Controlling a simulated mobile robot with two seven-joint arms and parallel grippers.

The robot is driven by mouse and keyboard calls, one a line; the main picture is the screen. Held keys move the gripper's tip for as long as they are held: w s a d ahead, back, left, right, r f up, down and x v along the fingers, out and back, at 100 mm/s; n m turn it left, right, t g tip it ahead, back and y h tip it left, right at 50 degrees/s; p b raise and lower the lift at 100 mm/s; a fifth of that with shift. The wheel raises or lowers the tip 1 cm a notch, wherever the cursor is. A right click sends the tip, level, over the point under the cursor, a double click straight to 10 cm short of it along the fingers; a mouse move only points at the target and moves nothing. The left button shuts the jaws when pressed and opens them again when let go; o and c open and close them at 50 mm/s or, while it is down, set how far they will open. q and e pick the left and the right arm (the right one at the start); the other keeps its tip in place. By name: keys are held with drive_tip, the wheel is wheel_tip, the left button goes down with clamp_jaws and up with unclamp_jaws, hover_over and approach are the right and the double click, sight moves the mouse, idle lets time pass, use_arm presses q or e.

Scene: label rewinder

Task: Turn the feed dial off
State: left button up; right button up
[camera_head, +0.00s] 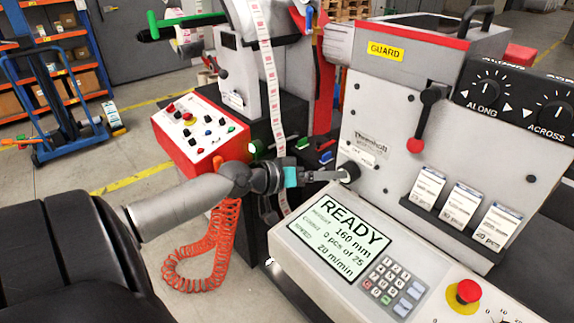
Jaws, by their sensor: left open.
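My left gripper (338,175) reaches in from the left across the front of the grey label machine (375,115). Its fingertips are at a small dark round knob (351,171) low on the machine's upright face. The gripper is open; I cannot tell whether the fingers touch the knob or stand around it. A small label (361,155) sits just above the knob, too small to read surely, so I cannot confirm that this is the feed dial. The knob's setting is unclear. My right gripper is not in view.
A READY display (345,232) and keypad (393,285) lie below the gripper, with a red stop button (467,292) to the right. A red-tipped lever (427,115) and ALONG dial (490,93) are above right. A paper strip (270,85) hangs behind, beside a red control box (180,150).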

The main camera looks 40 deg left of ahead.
use_arm(q)
drive_tip(key=v, duration=1)
idle(0.7)
